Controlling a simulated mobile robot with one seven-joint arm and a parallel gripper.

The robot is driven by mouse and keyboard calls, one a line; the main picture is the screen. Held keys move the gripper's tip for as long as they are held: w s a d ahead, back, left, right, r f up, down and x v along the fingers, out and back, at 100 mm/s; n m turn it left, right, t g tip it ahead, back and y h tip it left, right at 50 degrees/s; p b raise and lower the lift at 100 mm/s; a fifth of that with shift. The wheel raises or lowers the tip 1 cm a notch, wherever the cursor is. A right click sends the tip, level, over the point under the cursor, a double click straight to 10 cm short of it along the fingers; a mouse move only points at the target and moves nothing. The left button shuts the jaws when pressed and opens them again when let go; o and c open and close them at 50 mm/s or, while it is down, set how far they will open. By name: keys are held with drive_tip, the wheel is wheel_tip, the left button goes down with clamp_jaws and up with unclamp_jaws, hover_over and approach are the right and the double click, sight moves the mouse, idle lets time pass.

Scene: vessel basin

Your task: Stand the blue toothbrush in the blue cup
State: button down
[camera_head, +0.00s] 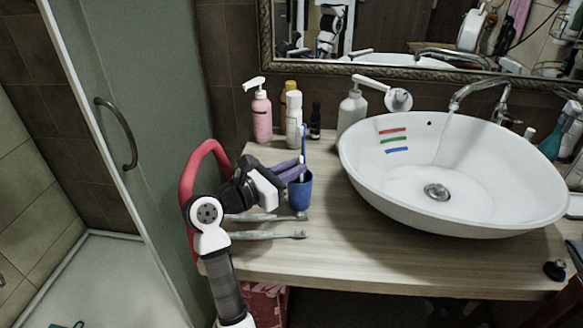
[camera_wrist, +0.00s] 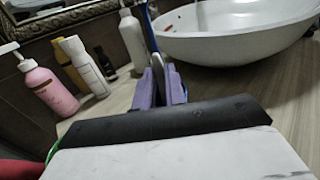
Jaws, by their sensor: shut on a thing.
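The blue toothbrush (camera_head: 304,142) is close to upright, rising above my gripper and the blue cup. In the wrist view the blue toothbrush (camera_wrist: 149,32) sticks up beyond the fingers. My gripper (camera_head: 294,171) has purple fingers and is shut on the toothbrush, just over the cup's rim at its left. The fingers also show in the wrist view (camera_wrist: 162,88). The blue cup (camera_head: 300,194) stands upright on the wooden counter. The toothbrush's lower end is hidden, so I cannot tell how deep it reaches into the cup.
Two other toothbrushes lie on the counter (camera_head: 340,245), one nearer the cup (camera_head: 268,217) and one in front (camera_head: 268,235). A pink pump bottle (camera_head: 262,116), a white bottle (camera_head: 294,118) and others stand behind. The white basin (camera_head: 385,185) is close on the right.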

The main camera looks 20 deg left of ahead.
drive_tip(key=c, duration=1.4)
unclamp_jaws()
drive_tip(key=shift+o, duration=0.2)
drive_tip(key=shift+s+a, duration=0.1)
drive_tip(key=b+v, duration=0.3)
drive_tip(key=v, duration=1)
drive_tip(key=shift+s+b, duration=0.25)
drive_tip(key=shift+b, duration=0.05)
drive_tip(key=shift+a+r, duration=0.1)
